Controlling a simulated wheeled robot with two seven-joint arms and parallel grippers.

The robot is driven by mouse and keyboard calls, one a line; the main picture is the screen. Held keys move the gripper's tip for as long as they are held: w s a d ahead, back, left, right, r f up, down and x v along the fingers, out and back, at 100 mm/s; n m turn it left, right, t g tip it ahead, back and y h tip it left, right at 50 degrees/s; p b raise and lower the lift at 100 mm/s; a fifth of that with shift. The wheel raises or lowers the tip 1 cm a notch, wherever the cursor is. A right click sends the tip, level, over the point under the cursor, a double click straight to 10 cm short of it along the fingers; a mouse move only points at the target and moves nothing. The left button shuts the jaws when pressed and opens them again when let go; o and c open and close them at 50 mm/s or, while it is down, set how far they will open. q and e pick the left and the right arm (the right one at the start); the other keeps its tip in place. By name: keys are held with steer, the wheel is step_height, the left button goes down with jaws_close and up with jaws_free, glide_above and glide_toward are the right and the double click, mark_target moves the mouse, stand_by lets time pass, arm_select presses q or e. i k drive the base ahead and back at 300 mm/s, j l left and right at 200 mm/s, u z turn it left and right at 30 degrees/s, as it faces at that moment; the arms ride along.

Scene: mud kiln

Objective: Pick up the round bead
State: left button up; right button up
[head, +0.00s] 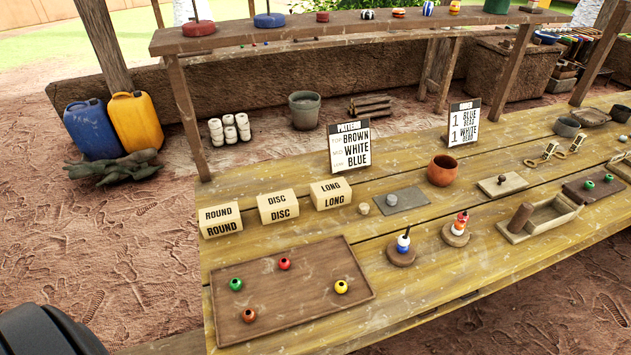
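Several small round-looking beads lie apart on a brown wooden board (300,310) at the table's near left. A green bead (236,284) is at the left, a red bead (284,264) at the back, a yellow bead (341,286) at the right and an orange-brown bead (248,315) at the front left. Dark holes show in their tops. A pale block marked ROUND (220,220) stands behind the board, beside blocks marked DISC (277,206) and LONG (330,194). Neither of my grippers is in view.
Two stands with stacked beads (403,245) (456,230) stand right of the board. Behind are a terracotta pot (443,171), a grey slab (401,200) and two sign cards (349,146) (464,123). A wooden tray (541,217) is further right. A raised shelf (340,29) spans the back.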

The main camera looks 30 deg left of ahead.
mark_target(248, 314)
steer(key=k+j+u, duration=0.1)
steer(key=j+u, duration=0.15)
steer(key=k+j+u, duration=0.2)
steer(key=j+u, duration=0.25)
steer(key=j, duration=0.15)
